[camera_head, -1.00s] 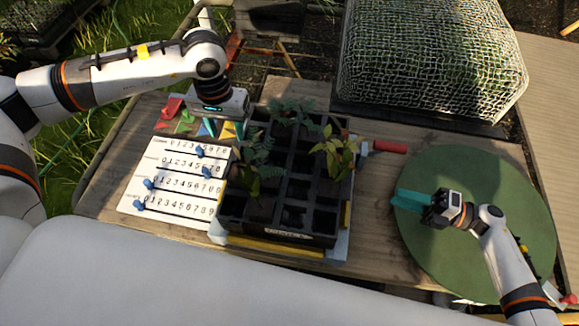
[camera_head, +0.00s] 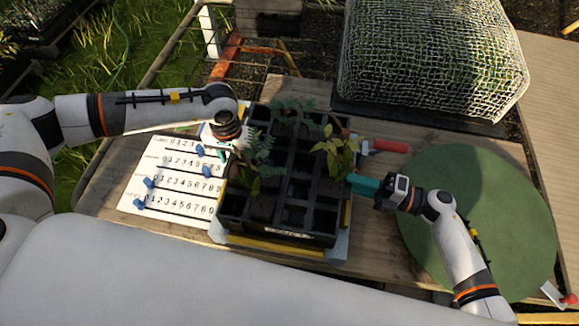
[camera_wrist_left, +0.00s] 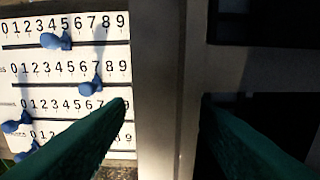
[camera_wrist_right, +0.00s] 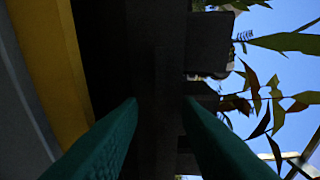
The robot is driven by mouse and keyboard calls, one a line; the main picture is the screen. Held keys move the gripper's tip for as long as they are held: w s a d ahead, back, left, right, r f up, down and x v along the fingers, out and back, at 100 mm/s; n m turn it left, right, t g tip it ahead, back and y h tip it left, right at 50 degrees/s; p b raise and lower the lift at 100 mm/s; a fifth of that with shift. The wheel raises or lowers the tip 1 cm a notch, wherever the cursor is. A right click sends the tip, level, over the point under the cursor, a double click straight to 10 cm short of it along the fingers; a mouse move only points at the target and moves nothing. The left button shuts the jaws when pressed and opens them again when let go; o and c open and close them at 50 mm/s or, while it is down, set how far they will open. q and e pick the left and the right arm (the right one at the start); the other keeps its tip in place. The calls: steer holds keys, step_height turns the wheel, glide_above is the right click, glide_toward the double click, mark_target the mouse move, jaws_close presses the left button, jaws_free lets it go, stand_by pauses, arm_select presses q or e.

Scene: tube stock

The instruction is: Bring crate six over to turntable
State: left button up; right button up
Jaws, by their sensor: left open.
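A black crate (camera_head: 285,238) with several cells and leafy seedlings stands mid-table. The label on its near side is too small to read. The turntable (camera_head: 490,220), a flat green disc, is bare at the right. My left gripper (camera_head: 222,140) is at the crate's left side, mostly hidden under its own wrist. In the left wrist view its open fingers (camera_wrist_left: 165,102) stand over a grey rim. My right gripper (camera_head: 358,184) has its teal fingers at the crate's right side. In the right wrist view they are apart (camera_wrist_right: 160,104), facing a dark wall; contact is unclear.
A white number board (camera_head: 165,195) with blue sliders lies left of the crate. Yellow strips (camera_head: 270,247) and a pale base show under the crate. A red handle (camera_head: 388,146) lies beyond its right side. A net-covered box (camera_head: 430,60) stands behind.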

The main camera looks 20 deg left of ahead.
arm_select(q)
steer(key=shift+c, duration=0.3)
arm_select(e)
steer(key=shift+c, duration=0.3)
arm_select(q)
steer(key=c, duration=0.6)
arm_select(e)
jaws_close()
arm_select(q)
jaws_close()
arm_select(e)
steer(key=shift+f, duration=0.1)
arm_select(q)
steer(key=shift+w+r, duration=0.15)
steer(key=shift+r, duration=0.05)
arm_select(e)
steer(key=shift+w+r, duration=0.15)
steer(key=shift+r, duration=0.1)
